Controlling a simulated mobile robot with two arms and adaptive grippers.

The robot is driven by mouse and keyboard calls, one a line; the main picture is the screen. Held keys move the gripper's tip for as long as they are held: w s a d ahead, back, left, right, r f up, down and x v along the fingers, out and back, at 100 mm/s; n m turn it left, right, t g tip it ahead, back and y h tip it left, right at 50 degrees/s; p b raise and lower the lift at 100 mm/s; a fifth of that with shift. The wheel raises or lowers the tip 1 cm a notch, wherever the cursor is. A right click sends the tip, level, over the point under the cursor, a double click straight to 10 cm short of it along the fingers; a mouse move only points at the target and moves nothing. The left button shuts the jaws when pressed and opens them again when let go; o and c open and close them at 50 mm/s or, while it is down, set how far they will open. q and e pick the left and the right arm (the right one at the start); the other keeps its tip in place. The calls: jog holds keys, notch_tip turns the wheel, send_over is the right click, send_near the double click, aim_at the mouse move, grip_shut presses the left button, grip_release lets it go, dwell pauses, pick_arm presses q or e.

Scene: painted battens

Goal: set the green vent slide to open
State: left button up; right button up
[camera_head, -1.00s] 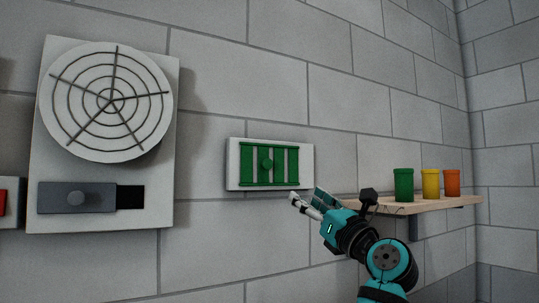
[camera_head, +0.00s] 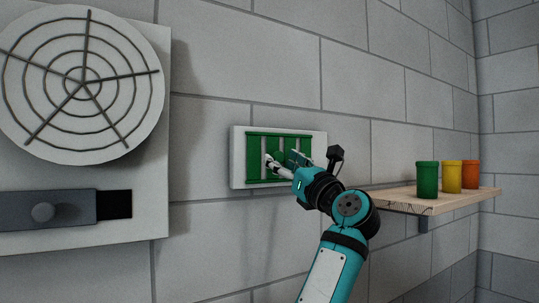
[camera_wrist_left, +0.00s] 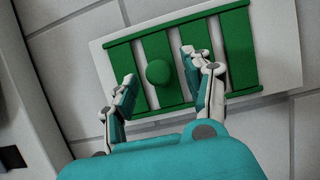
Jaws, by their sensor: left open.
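The green vent slide (camera_head: 255,161) sits on a white plate (camera_head: 238,160) on the block wall. In the left wrist view the slide shows upright green slats with pale gaps between them, and a round green knob (camera_wrist_left: 159,72). My left gripper (camera_head: 284,160) is in front of the slide and hides part of it in the head view. In the left wrist view its two fingers are apart, one on each side of the knob; I see no clear contact. My right gripper is in neither view.
A large white panel (camera_head: 155,215) with a round grille (camera_head: 85,85) and a grey slider (camera_head: 60,212) is at left. A wooden shelf (camera_head: 390,200) at right holds green (camera_head: 427,180), yellow (camera_head: 452,177) and orange (camera_head: 471,174) cups.

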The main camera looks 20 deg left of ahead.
pick_arm(q)
jog(key=shift+w+a+r, duration=0.2)
jog(key=shift+w+a, duration=0.15)
jog(key=shift+a, duration=0.2)
jog(key=shift+s+d+r, duration=0.1)
jog(key=shift+s+d, duration=0.05)
jog(key=shift+d, duration=0.05)
jog(key=shift+c, duration=0.8)
grip_shut()
